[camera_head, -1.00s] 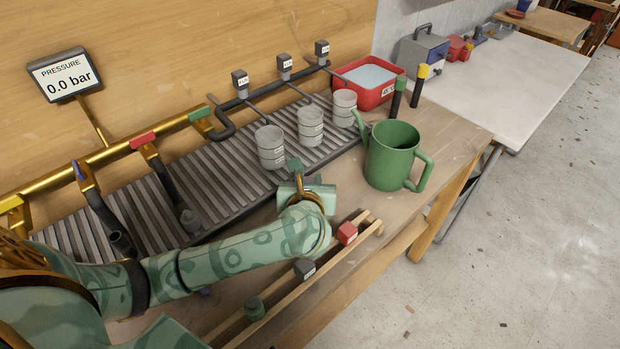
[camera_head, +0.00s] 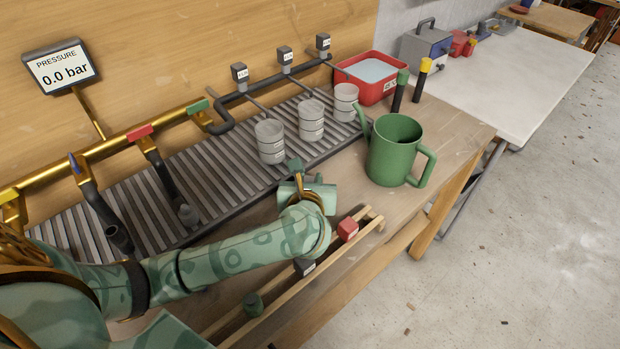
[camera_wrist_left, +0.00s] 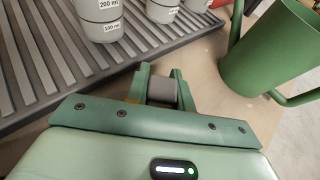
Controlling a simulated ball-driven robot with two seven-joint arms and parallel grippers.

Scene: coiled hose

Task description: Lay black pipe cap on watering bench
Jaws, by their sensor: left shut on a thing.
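My left gripper (camera_head: 295,166) is over the bench, between the slatted tray and the front rail. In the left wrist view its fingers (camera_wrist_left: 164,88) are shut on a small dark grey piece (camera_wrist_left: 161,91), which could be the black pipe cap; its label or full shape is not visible. In the head view my gripper hides this piece. The watering bench (camera_head: 455,150) has a wooden top with bare room around the green watering can (camera_head: 393,158). A dark block (camera_head: 304,267) sits on the front rail, partly behind my arm. My right gripper is not in view.
The slatted tray (camera_head: 222,172) holds several grey measuring cups (camera_head: 269,141). A red water tub (camera_head: 379,92) and two dark capped posts (camera_head: 419,85) stand at the back right.

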